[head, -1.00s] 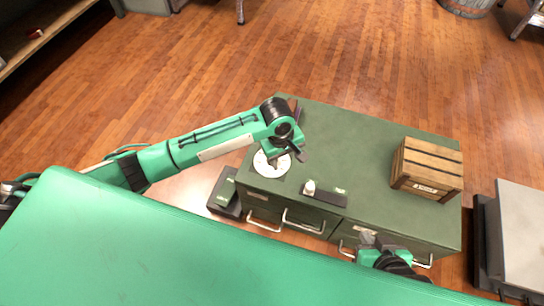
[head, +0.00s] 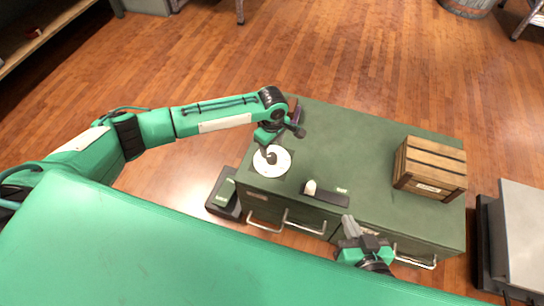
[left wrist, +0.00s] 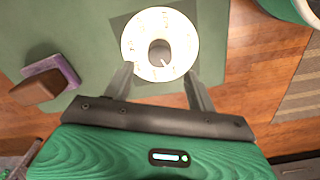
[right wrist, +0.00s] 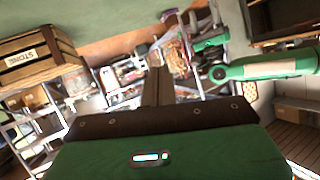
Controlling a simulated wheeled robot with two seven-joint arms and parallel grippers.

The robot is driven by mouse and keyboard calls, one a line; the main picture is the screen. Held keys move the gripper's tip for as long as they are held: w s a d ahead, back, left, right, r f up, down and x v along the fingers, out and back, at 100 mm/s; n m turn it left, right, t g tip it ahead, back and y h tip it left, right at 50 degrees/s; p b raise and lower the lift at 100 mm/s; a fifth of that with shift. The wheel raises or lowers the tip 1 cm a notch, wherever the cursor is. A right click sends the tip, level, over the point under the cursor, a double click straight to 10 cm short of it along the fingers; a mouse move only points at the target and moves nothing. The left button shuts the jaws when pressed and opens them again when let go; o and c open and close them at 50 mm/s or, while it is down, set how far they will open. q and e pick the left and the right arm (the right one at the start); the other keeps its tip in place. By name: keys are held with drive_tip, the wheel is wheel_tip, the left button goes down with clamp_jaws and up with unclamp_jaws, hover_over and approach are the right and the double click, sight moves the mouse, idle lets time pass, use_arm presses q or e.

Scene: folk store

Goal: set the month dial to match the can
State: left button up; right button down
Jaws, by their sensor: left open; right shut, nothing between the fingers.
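The month dial (head: 282,164) is a white round disc with marks and a grey knob on the green cabinet top, near its left front corner. It also shows in the left wrist view (left wrist: 180,38), with its knob (left wrist: 160,52) between and beyond my finger line. My left gripper (head: 268,152) is over the dial, and in the left wrist view it is open (left wrist: 160,80), its fingers on either side of the knob. A small white can-like object (head: 310,187) stands on a dark plate at the cabinet's front edge. My right gripper (head: 348,226) is shut and empty at the cabinet's front; its fingers (right wrist: 157,86) are together.
A wooden crate (head: 430,167) stands on the right of the green cabinet (head: 350,145). A brown and purple object (left wrist: 45,83) lies near the dial. The cabinet front has metal handles (head: 305,226). The cabinet's middle is clear.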

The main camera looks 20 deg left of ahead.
sight(272, 156)
use_arm(q)
wheel_tip(272, 156, down, 4)
drive_tip(key=shift+f+b, duration=0.1)
drive_tip(key=shift+b, duration=0.45)
drive_tip(key=shift+f+b, duration=0.3)
drive_tip(key=shift+f, duration=0.85)
use_arm(e)
drive_tip(key=w+r+t, duration=0.1)
drive_tip(key=r+t, duration=0.1)
drive_tip(key=r, duration=0.1)
drive_tip(key=w+r+t+y, duration=0.1)
drive_tip(key=r+t, duration=0.1)
drive_tip(key=shift+w+a, duration=0.2)
drive_tip(key=shift+w, duration=0.15)
use_arm(q)
drive_tip(key=c, duration=1)
